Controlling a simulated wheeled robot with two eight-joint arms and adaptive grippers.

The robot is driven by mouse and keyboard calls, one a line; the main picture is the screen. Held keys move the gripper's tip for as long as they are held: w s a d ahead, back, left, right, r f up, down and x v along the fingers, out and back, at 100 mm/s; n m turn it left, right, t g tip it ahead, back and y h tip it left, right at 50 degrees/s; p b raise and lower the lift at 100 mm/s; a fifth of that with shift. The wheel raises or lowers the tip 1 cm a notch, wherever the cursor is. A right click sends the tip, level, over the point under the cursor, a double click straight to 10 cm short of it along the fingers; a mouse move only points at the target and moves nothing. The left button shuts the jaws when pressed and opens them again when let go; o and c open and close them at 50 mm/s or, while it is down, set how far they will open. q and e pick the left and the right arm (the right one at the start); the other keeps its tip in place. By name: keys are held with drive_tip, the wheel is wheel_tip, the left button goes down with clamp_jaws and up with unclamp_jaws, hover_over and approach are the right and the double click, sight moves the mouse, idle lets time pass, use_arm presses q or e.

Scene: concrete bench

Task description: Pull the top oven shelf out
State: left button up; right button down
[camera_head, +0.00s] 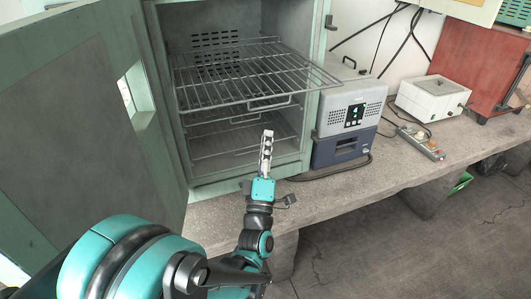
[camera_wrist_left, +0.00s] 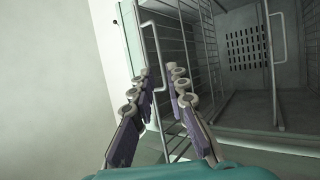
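The top oven shelf (camera_head: 245,78) is a wire rack in the open oven (camera_head: 312,120). Its front right corner overlaps the oven's front frame, so it sits partly out. Its wire handle (camera_head: 268,104) hangs at the front edge. My left gripper (camera_head: 267,137) is in front of the oven, below that handle in the head view. In the left wrist view my left gripper (camera_wrist_left: 163,76) is open and empty, with a wire handle (camera_wrist_left: 159,95) showing between its fingers; I cannot tell if they touch. My right gripper is not in view.
A lower wire shelf (camera_head: 240,135) with its own handle sits inside the oven. The oven door (camera_head: 75,120) stands open at the left. A grey-blue device (camera_head: 348,115) stands right of the oven, then a white box (camera_head: 432,97). The concrete bench front (camera_head: 330,200) is clear.

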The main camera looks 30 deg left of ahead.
use_arm(q)
drive_tip(key=shift+v, duration=1.75)
drive_tip(key=w+d+f+m+g+h, duration=0.2)
drive_tip(key=d+f+m+g+h, duration=0.5)
drive_tip(key=d+f+m+h, duration=0.5)
drive_tip(key=s+a+f+m+g+y, duration=0.1)
drive_tip(key=s+f+m+g, duration=0.2)
drive_tip(key=s, duration=0.4)
drive_tip(key=s+a+f+m+g+y, duration=0.1)
drive_tip(key=s+f+m+g+y, duration=0.1)
drive_tip(key=s+f+m+g, duration=0.1)
drive_tip(key=s+m+g, duration=0.1)
drive_tip(key=s+g, duration=0.1)
drive_tip(key=s, duration=0.1)
drive_tip(key=shift+s+f+m, duration=0.3)
drive_tip(key=shift+s, duration=0.1)
